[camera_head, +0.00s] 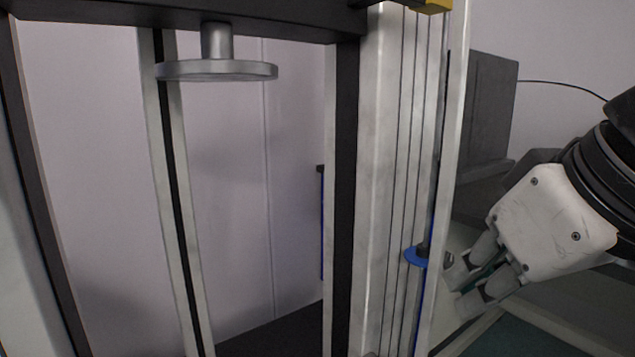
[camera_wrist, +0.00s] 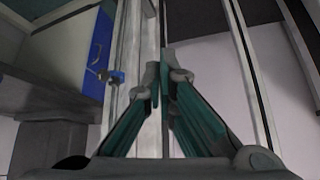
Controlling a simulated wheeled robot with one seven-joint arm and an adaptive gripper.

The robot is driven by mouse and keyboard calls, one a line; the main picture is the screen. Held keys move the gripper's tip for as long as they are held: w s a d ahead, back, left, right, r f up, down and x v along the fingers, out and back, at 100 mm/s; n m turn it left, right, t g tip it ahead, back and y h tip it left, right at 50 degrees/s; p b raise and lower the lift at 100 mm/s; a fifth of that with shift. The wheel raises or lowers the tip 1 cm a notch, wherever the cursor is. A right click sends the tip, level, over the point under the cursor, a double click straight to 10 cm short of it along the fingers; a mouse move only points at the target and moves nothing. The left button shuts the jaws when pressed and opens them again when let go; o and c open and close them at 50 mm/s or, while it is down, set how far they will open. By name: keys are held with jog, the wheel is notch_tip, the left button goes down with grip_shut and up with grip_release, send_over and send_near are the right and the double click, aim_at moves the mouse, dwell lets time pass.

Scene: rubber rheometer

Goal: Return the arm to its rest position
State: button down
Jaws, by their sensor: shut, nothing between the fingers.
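My gripper (camera_head: 460,291) is at the right of the head view, pointing down and left, beside the right-hand upright of the machine frame (camera_head: 375,180). Its fingers are together with nothing between them. A small blue knob (camera_head: 416,257) on the upright sits just left of the fingertips; I cannot tell whether they touch.
A round metal plate (camera_head: 216,70) hangs from the dark crossbeam inside the frame. A dark grey box (camera_head: 490,105) stands behind the upright on the right. In the wrist view a blue panel (camera_wrist: 97,55) is at the upper left. The space inside the frame below the plate looks empty.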

jog(key=s+d+f+m+g+h, duration=0.1)
jog(key=s+d+f+m+g, duration=0.15)
jog(key=s+f, duration=0.45)
jog(key=s+d+f+m+g+h, duration=0.1)
jog(key=s+d+f+g, duration=0.25)
jog(key=s+f, duration=0.4)
notch_tip(320, 180, up, 38)
jog(key=w+t+p, duration=0.1)
jog(key=t+p, duration=0.2)
jog(key=p, duration=3.3)
jog(key=shift+a, duration=0.35)
jog(key=shift+w+n, duration=0.1)
jog(key=shift+n, duration=0.15)
